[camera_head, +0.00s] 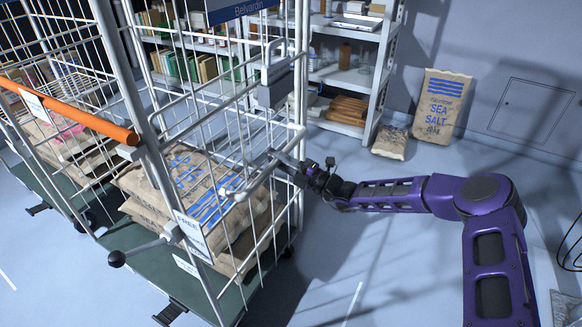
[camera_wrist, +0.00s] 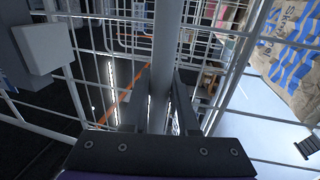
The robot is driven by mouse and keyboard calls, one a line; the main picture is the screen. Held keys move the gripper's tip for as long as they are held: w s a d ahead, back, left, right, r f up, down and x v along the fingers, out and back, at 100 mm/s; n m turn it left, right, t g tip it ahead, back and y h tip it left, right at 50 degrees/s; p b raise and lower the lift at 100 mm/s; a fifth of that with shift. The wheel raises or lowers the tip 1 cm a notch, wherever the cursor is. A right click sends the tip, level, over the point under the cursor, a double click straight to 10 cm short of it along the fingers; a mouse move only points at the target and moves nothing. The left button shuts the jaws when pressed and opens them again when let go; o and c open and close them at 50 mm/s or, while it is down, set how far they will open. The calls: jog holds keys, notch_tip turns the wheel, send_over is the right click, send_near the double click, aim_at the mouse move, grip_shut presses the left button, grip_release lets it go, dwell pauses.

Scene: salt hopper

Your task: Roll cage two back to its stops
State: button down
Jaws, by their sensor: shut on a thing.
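A white wire roll cage (camera_head: 303,85) stands at the centre left in the head view, with stacked salt sacks (camera_head: 240,215) on its green base (camera_head: 150,262). A "FREE" label (camera_head: 191,233) hangs on its side. No cage number is readable. My gripper (camera_head: 276,160) reaches in from the right at the cage's right side and is shut on a pale bar of the cage. In the wrist view, a thick grey bar (camera_wrist: 167,45) runs between the fingers (camera_wrist: 168,110), with white mesh around it. The exact grip contact is small and partly hidden. The stops cannot be made out.
A second cage with an orange bar (camera_head: 75,118) stands close on the left. Shelving (camera_head: 372,95) stands behind. A Sea Salt sack (camera_head: 440,106) leans on the back wall, with a smaller sack (camera_head: 391,142) beside it. The floor (camera_head: 375,245) right of the cage is mostly clear.

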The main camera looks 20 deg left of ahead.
aim_at(260, 154)
jog(key=shift+s+a+f+b, duration=0.1)
jog(key=shift+a+f+b, duration=0.2)
jog(key=shift+a, duration=0.7)
jog(key=shift+s+a+f+b, duration=0.15)
jog(key=shift+a+f, duration=0.1)
jog(key=shift+a, duration=0.75)
jog(key=c, duration=0.7)
grip_release()
jog(key=shift+w+r, duration=0.1)
jog(key=shift+r, duration=0.05)
jog(key=shift+w+r, duration=0.1)
jog(key=shift+r, duration=0.05)
jog(key=shift+d, duration=0.1)
jog(key=shift+d, duration=0.3)
jog(key=v, duration=1.6)
jog(key=shift+d+p, duration=0.35)
jog(key=shift+p, duration=0.05)
